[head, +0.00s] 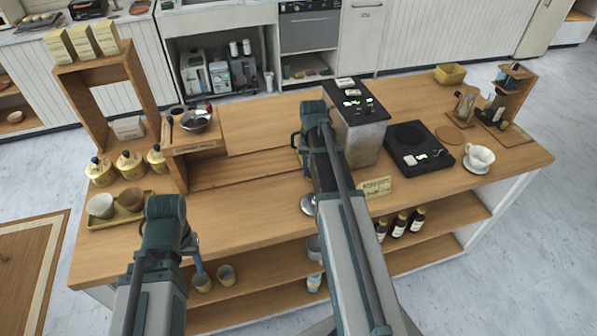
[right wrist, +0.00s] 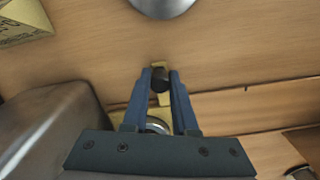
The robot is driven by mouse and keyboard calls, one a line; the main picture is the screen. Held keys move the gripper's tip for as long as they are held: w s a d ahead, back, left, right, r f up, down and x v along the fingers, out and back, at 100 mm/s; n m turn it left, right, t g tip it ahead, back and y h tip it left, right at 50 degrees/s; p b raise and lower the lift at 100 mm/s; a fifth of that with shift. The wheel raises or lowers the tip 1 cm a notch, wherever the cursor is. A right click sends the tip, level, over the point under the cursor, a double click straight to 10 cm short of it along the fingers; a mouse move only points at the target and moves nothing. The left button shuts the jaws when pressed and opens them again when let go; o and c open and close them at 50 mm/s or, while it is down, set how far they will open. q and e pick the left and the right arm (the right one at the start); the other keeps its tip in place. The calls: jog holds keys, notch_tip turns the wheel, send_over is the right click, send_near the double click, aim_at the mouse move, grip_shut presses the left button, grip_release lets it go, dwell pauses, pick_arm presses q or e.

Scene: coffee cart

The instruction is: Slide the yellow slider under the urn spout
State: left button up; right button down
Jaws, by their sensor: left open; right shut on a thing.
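The urn (head: 360,135) is a metal box with a black top on the counter; its side shows at the left of the right wrist view (right wrist: 45,125). I cannot make out its spout. The yellow slider (right wrist: 158,65) shows in parts around my right gripper (right wrist: 160,88), whose fingers are shut on its black knob (right wrist: 159,84). A round metal part (right wrist: 157,125) shows between the fingers, partly hidden by the gripper body. In the head view my right arm hides the slider and the fingertips. My left gripper (head: 194,262) is open and empty at the counter's front edge.
A metal disc (head: 308,204) lies on the counter in front, near a yellow card (head: 377,187). A black scale (head: 418,148) and a white cup (head: 479,157) stand right of the urn. A tray (head: 128,212) with cups is at the left. Bare counter (head: 245,212) lies between the arms.

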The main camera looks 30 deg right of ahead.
jog(key=shift+s+d, duration=0.1)
jog(key=shift+d, duration=0.3)
jog(key=c, duration=1.1)
grip_release()
jog(key=shift+d, duration=0.1)
jog(key=o, duration=0.4)
jog(key=shift+d, duration=0.1)
